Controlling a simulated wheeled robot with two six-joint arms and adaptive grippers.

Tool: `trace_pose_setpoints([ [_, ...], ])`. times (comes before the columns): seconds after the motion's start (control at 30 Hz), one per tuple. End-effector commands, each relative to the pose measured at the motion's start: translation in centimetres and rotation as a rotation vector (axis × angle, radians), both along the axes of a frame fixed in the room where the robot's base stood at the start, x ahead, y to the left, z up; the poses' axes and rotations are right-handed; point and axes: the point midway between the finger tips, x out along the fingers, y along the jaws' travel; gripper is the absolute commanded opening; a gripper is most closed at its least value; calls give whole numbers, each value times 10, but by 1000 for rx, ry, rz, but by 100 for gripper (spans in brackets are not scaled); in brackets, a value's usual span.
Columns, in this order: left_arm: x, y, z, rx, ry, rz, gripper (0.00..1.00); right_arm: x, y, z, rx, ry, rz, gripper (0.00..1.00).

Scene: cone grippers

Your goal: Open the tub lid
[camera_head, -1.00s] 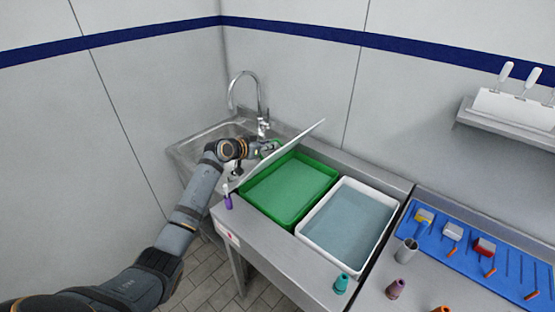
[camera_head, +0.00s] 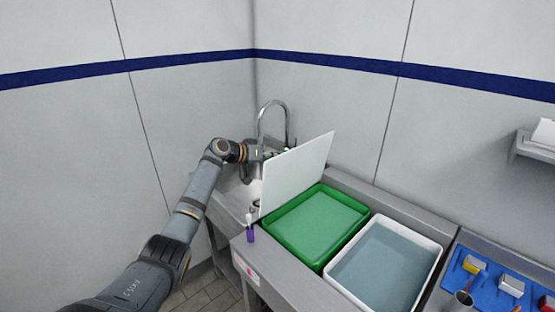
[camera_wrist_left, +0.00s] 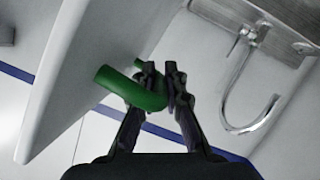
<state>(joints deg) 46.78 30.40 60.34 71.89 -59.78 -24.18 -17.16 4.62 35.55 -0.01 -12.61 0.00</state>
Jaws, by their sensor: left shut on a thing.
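My left gripper (camera_wrist_left: 165,75) is shut on this handle. In the head view the left gripper (camera_head: 268,153) is behind the lid, its fingers partly hidden. My right gripper is out of view.
A sink with a curved tap (camera_head: 288,122) lies behind the lid. A white tub (camera_head: 433,262) of bluish liquid stands right of the green one. A purple bottle (camera_head: 250,235) stands at the bench's left edge. A blue tool mat (camera_head: 488,300) is at right.

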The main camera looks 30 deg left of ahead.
Motion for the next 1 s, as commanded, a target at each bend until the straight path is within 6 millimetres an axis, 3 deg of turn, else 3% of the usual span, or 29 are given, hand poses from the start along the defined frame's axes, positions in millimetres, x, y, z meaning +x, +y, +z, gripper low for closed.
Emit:
trace_pose_setpoints([
  [0.27,0,0,1,1,-1,0,0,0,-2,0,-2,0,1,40],
  [0.3,0,0,1,1,-1,0,12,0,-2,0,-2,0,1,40],
  [0.37,0,0,1,1,-1,0,20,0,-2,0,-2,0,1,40],
  [0.7,-2,2,1,3,0,1,21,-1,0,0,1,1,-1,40],
  [0.83,-18,12,7,7,0,2,21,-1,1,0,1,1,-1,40],
  [1.0,-53,32,21,11,1,3,21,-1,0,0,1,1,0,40],
])
